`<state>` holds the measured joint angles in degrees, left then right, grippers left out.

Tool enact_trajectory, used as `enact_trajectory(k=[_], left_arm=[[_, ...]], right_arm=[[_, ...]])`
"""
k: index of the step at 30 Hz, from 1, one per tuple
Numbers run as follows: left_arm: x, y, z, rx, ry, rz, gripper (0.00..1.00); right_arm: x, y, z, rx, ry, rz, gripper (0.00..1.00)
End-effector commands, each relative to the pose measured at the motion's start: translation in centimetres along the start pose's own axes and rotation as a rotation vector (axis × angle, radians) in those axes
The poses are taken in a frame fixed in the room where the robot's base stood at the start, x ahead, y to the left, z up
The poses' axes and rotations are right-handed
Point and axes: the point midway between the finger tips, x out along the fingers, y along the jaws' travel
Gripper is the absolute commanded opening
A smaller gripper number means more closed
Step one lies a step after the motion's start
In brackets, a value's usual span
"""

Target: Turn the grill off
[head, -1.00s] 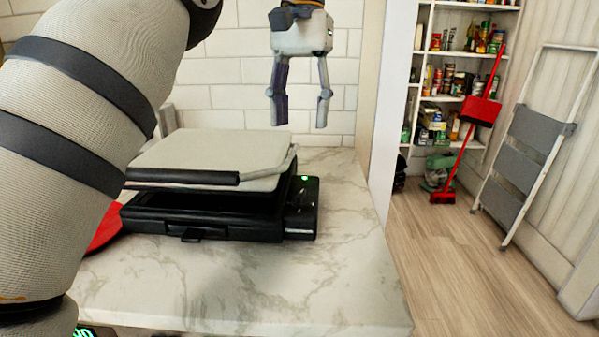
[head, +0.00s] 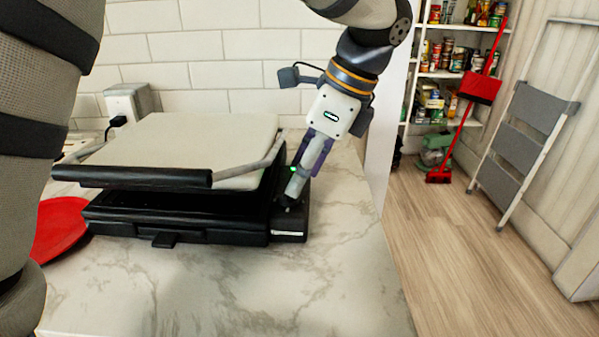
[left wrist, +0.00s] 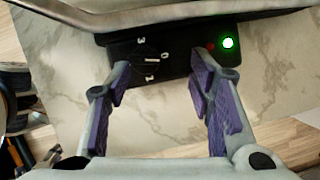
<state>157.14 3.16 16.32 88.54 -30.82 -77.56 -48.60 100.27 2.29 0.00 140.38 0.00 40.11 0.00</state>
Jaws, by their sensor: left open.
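The grill (head: 190,145) has a light lid with a black handle, raised a little above its black base. Its black control panel (head: 290,225) is on the right side. In the left wrist view, the panel holds a dark knob (left wrist: 151,61) with white numbers around it, a lit green light (left wrist: 228,43) and a small red one (left wrist: 210,47). My left gripper (head: 288,198) points down at the panel. In the left wrist view its fingers (left wrist: 160,80) are open, one on each side of the knob; I cannot tell if they touch it. My right gripper is not in view.
The grill stands on a marble counter (head: 330,285), clear in front and to the right. A red round item (head: 60,228) lies left of it. A socket with a plug (head: 125,105) is behind. A pantry shelf, red broom (head: 480,90) and step ladder (head: 527,125) stand farther right.

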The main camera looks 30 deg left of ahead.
Motion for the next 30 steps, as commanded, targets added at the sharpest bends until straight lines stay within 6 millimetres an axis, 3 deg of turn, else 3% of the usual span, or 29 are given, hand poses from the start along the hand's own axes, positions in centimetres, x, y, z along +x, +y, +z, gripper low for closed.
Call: enact_trajectory(k=[4,11,18,24,30], left_arm=[[1.1,0.0,0.0,-0.001,0.001,0.002,0.48],[1.3,0.0,-0.1,-0.001,0.000,0.004,0.52],[1.4,-0.1,-0.1,0.000,-0.001,0.004,0.00],[1.6,-0.1,-0.1,0.000,-0.002,0.007,0.00],[1.6,0.0,-0.2,0.001,-0.003,0.011,0.44]], right_arm=[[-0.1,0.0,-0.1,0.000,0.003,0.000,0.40],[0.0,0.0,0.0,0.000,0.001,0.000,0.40],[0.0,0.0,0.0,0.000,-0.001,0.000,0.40],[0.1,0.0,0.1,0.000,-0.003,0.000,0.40],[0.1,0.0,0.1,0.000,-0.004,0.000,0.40]])
